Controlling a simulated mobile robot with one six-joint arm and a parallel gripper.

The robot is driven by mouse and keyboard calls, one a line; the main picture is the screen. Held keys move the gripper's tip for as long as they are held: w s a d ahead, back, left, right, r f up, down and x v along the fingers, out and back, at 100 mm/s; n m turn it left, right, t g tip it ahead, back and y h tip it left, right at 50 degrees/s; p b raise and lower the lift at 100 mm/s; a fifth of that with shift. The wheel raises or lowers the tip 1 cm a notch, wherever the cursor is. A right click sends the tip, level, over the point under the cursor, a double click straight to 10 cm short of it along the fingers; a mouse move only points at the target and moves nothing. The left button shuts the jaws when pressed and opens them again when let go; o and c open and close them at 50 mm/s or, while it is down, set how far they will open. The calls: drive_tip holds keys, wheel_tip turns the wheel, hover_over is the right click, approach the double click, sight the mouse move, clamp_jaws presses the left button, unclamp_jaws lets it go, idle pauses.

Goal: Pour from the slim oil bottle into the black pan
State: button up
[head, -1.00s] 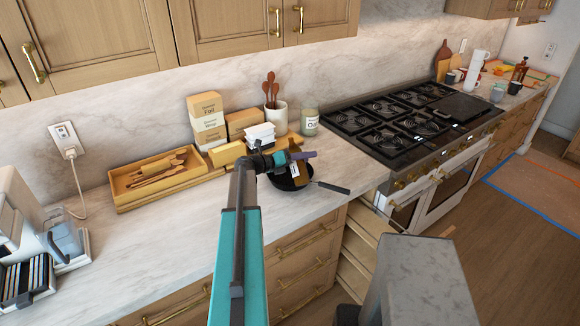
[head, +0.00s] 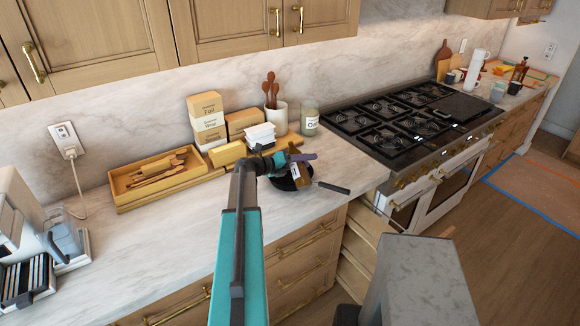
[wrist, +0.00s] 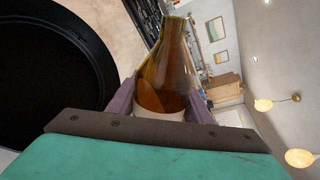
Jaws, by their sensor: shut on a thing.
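The slim oil bottle (head: 296,167) is brown with a pale label. In the wrist view it is amber glass (wrist: 168,75), its neck pointing away from my gripper. It is tilted far over from upright against the room behind. My gripper (head: 289,158) is shut on it, with a purple finger on each side in the wrist view (wrist: 160,108). The black pan (head: 287,184) sits on the counter just below the bottle, partly hidden by bottle and gripper, its handle toward the right. In the wrist view the pan (wrist: 45,85) is at the left. I see no stream of oil.
Behind the pan are a white stack (head: 261,135), a utensil crock (head: 275,118), an oats jar (head: 309,120) and boxes (head: 208,120). A wooden tray (head: 150,190) stands left. The stove (head: 400,125) is to the right. The front-left counter is clear.

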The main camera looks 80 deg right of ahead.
idle(0.5)
drive_tip(key=shift+s+a+f+n+y, duration=0.1)
drive_tip(key=shift+a+f+n+y, duration=0.2)
drive_tip(key=shift+f+n, duration=0.3)
idle(0.3)
drive_tip(key=shift+s+a+f+n, duration=0.1)
drive_tip(key=shift+a+f+n, duration=0.05)
drive_tip(key=shift+f+n, duration=0.45)
drive_tip(key=shift+r, duration=0.1)
drive_tip(key=shift+a+f+n+y, duration=0.1)
drive_tip(key=shift+f+n+y, duration=0.3)
drive_tip(key=shift+f+n, duration=0.35)
drive_tip(key=shift+r, duration=0.1)
